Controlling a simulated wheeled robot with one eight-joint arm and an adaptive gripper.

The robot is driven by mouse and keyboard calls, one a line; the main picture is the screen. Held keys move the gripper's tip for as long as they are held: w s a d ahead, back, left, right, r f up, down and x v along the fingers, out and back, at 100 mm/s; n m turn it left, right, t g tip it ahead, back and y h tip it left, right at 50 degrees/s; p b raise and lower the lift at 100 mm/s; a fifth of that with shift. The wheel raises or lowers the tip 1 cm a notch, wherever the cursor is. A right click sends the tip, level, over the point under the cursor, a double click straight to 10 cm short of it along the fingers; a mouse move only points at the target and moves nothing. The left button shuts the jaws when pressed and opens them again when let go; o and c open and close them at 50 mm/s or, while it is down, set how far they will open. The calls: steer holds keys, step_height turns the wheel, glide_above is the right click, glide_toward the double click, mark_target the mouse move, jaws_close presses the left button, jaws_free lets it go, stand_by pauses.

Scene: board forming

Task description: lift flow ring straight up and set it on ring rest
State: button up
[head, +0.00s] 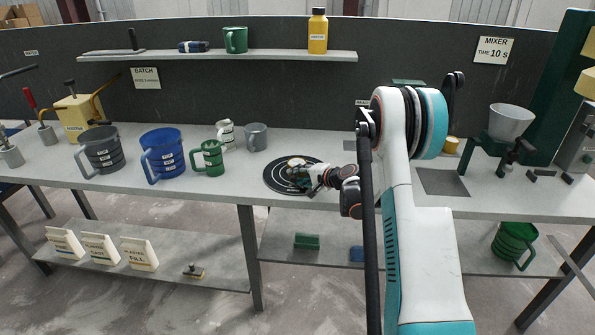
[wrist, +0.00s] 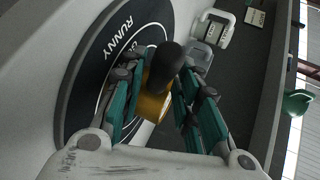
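A black round plate (head: 275,178) with white rings lies on the bench; in the wrist view it (wrist: 82,95) bears the word RUNNY. I cannot make out a ring rest for certain.
A green mug (head: 209,158), a blue pitcher (head: 163,155) and a grey cup (head: 256,137) stand left of the plate. A dark flat square (head: 442,182) lies on the bench right of my arm. A white bowl (head: 511,121) on a green stand is further right.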

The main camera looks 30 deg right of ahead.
steer(key=shift+c, duration=0.6)
jaws_close()
step_height(320, 180, up, 9)
steer(key=p, duration=0.4)
steer(key=shift+c, duration=2)
jaws_free()
jaws_close()
